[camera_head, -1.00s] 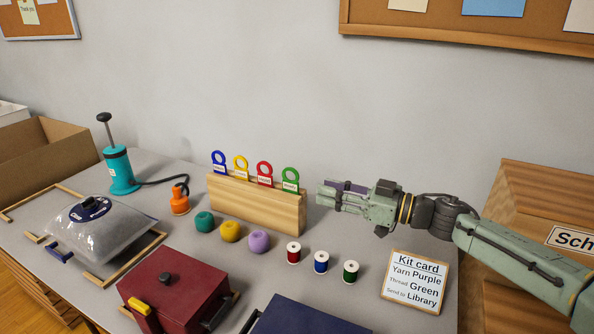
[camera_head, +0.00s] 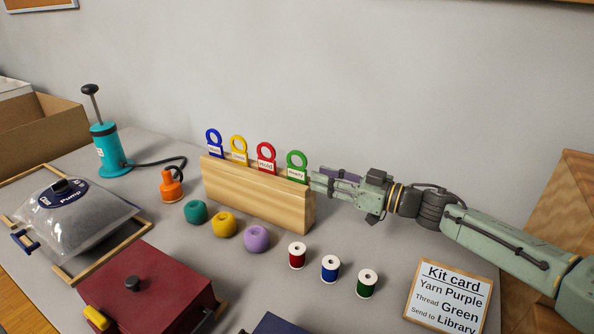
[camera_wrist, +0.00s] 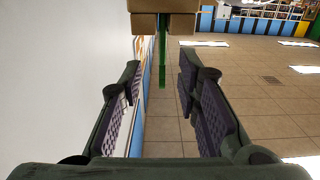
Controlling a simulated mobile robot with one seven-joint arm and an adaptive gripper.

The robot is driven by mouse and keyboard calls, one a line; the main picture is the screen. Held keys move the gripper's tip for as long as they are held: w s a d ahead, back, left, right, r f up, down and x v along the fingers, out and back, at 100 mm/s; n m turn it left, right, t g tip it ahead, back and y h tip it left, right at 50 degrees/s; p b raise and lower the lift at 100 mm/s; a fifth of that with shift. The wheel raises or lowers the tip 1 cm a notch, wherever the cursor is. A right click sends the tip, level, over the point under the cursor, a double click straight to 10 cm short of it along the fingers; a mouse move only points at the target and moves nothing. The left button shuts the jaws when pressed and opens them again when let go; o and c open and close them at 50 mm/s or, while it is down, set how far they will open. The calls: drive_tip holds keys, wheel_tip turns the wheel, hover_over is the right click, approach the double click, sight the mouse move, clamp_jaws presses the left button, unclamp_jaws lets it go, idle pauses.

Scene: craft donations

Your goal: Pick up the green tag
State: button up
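The green tag (camera_head: 297,166) stands upright at the right end of the wooden rack (camera_head: 258,196), with its ring above the wood and a white label reading "Ready". In the wrist view the green tag (camera_wrist: 162,50) shows edge-on as a thin strip, ahead of and between my fingers. My gripper (camera_head: 318,180) is level, just right of the tag, its tips close to it. In the wrist view my gripper (camera_wrist: 160,75) is open, with nothing held between the pads. The tag's lower part is hidden in the rack.
Red (camera_head: 266,157), yellow (camera_head: 238,149) and blue (camera_head: 214,142) tags stand left of the green one in the rack. Yarn balls (camera_head: 224,224) and thread spools (camera_head: 330,268) lie in front. A kit card (camera_head: 449,297) stands front right. The wall is close behind.

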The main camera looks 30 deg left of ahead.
sight(306, 170)
drive_tip(key=a, duration=0.1)
drive_tip(key=a+p, duration=0.1)
drive_tip(key=a, duration=0.2)
drive_tip(key=shift+s, duration=0.3)
drive_tip(key=shift+a+f+p, duration=0.1)
drive_tip(key=shift+a+p, duration=0.25)
drive_tip(key=shift+a, duration=0.2)
drive_tip(key=shift+c, duration=0.4)
clamp_jaws()
